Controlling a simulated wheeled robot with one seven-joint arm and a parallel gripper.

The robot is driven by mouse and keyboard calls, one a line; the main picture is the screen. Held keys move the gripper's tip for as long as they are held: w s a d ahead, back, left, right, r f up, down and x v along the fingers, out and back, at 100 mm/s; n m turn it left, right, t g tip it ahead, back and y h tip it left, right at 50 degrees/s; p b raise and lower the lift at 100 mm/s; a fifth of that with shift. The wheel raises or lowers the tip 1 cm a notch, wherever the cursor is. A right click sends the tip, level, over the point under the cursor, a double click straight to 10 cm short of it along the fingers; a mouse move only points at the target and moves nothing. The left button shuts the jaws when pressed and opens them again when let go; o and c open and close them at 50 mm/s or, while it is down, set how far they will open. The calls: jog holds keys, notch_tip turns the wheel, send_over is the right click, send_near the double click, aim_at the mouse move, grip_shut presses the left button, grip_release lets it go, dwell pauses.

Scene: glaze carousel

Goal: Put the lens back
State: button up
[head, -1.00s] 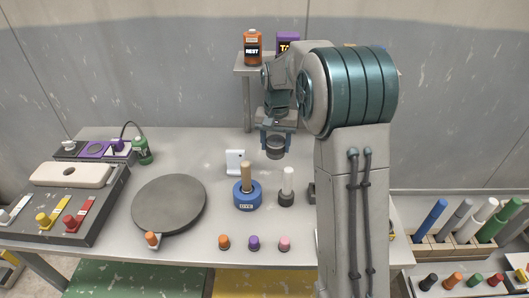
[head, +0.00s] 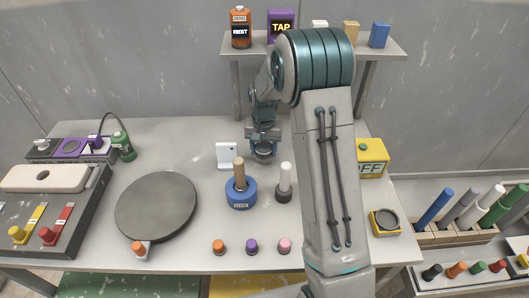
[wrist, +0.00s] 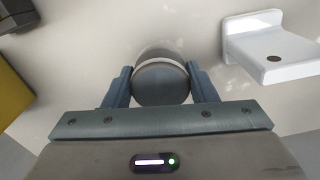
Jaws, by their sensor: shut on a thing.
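My gripper (head: 263,148) is shut on a dark grey round piece with a pale rim, which looks like the lens (head: 263,156). In the wrist view, the lens (wrist: 161,82) sits between the two fingers of my gripper (wrist: 160,88). It is above the back middle of the table; whether it touches the table I cannot tell. A white bracket (head: 227,155) stands just left of it. The wrist view shows the bracket (wrist: 270,50) at upper right, apart from the fingers, with a small dark hole in its ledge.
A blue base with a wooden peg (head: 241,193) and a white peg on a dark base (head: 284,185) stand in front. A grey disc (head: 155,207) lies left. A yellow box (head: 371,157) and a yellow-edged block with a dark round top (head: 385,222) stand right. A shelf (head: 390,48) rises behind.

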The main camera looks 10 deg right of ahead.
jog(key=shift+f, duration=1.15)
jog(key=shift+f, duration=0.25)
jog(key=o, duration=1.1)
jog(key=shift+r, duration=0.1)
jog(key=shift+r, duration=0.1)
